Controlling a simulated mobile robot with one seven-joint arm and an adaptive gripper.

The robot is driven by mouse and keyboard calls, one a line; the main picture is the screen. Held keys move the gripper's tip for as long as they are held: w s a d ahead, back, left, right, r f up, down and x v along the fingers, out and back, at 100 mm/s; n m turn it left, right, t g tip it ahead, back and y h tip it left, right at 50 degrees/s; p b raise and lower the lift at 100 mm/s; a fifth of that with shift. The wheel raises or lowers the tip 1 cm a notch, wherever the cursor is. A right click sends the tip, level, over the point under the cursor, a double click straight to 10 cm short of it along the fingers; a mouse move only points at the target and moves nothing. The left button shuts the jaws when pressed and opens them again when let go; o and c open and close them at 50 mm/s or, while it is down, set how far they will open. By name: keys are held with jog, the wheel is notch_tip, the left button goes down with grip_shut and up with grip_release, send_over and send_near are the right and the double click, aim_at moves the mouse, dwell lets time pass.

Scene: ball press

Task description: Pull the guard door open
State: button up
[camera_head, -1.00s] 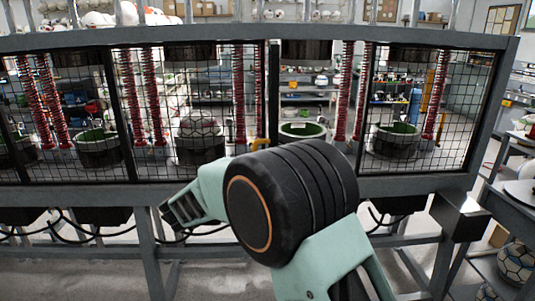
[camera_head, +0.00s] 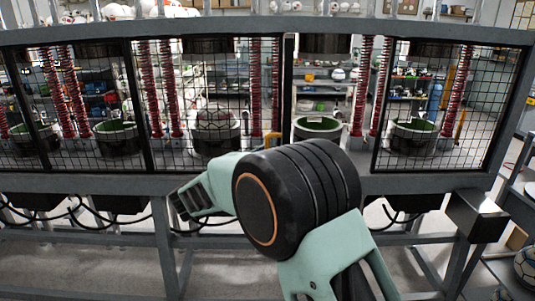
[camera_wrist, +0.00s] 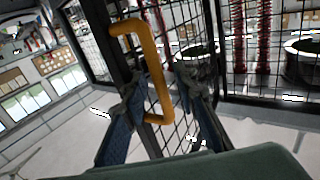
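The guard door is a black wire-mesh panel (camera_head: 185,85) in the head view, with a yellow handle (camera_head: 273,136) at its right edge. The handle is partly hidden behind my arm there. In the wrist view the bent yellow handle (camera_wrist: 157,75) stands on the door's dark edge bar, beside mesh. My gripper (camera_wrist: 160,88) has its two fingers apart, one on each side of the handle's lower part. I cannot tell whether either finger touches it. In the head view my wrist hides the fingertips.
Right of the handle, a bay with an empty green-lined cup (camera_head: 318,127) shows no mesh in front. Another mesh panel (camera_head: 445,105) is further right. A grey frame beam (camera_head: 80,184) runs below the panels.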

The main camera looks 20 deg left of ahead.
jog(key=v, duration=1.2)
